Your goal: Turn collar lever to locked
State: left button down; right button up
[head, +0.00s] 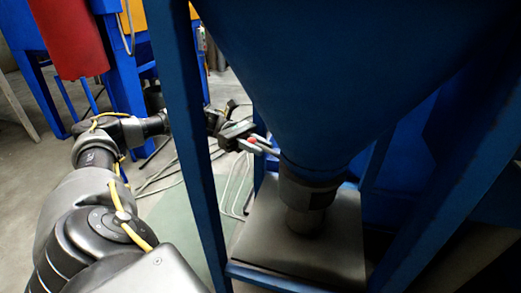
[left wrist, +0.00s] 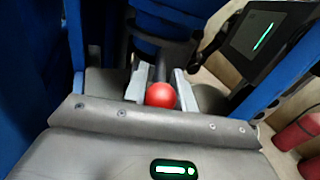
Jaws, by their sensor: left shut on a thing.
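The collar lever is a thin rod (head: 270,150) that sticks out to the left from the dark collar (head: 307,192) below the blue hopper (head: 325,80). It ends in a red ball knob (left wrist: 161,95). My left gripper (head: 248,141) reaches past a blue post in the head view and is shut on the lever near its knob. In the left wrist view the knob lies between the two light finger pads, and the rod runs away from it towards the collar. My right gripper shows in neither view.
A blue frame post (head: 190,140) stands close to my left arm. A grey plate (head: 328,240) lies under the collar. A dark panel with a green light strip (left wrist: 262,38) is at the upper right in the left wrist view. Hoses lie on the floor.

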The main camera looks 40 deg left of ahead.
pick_arm(q)
jog(key=c, duration=1.5)
grip_release()
jog(key=shift+o, duration=0.2)
jog(key=a, duration=1)
jog(key=shift+s+a+p, duration=0.4)
jog(key=shift+s, duration=0.05)
